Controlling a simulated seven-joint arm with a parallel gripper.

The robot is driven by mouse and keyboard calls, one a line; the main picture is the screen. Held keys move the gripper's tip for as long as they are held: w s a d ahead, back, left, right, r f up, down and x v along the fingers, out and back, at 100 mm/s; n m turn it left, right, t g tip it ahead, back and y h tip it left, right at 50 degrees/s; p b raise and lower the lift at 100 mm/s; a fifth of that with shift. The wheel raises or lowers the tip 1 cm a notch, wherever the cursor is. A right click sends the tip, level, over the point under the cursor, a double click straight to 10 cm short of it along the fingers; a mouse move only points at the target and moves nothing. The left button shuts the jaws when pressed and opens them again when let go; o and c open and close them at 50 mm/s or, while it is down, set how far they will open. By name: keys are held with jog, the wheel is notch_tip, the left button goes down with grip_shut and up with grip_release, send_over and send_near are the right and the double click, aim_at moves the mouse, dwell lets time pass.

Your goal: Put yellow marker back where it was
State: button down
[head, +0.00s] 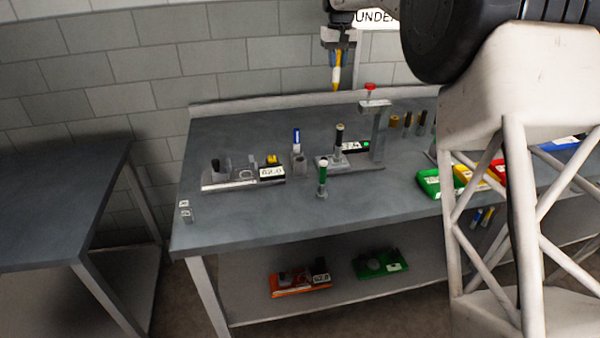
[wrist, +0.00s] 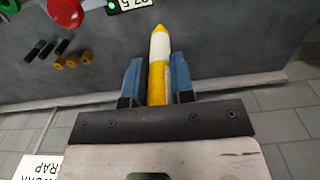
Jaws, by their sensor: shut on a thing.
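The yellow marker (head: 337,77), with a white band and pointed yellow tip, hangs tip down in my gripper (head: 336,62), high above the back of the workbench. In the wrist view the marker (wrist: 159,50) lies between the two blue fingers of my gripper (wrist: 157,80), which are shut on it. On the bench below, a small grey block (head: 299,165) has a blue-and-white marker (head: 296,139) upright at its back. A green marker (head: 322,174) stands upright in a small base to the right of it. Which spot was the yellow marker's, I cannot tell.
A fixture with a display (head: 271,173) sits at left. Green (head: 429,183) and yellow (head: 470,178) bins are at right. The bench's front left is mostly clear.

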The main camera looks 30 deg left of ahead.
jog(key=s+a+f, duration=0.4)
jog(key=s+f, duration=1)
jog(key=shift+f, duration=0.15)
jog(key=shift+a+f, duration=0.1)
jog(key=shift+f, duration=2.4)
jog(key=shift+f, duration=2.5)
jog(key=shift+f, duration=0.15)
jog(key=c, duration=1)
grip_release()
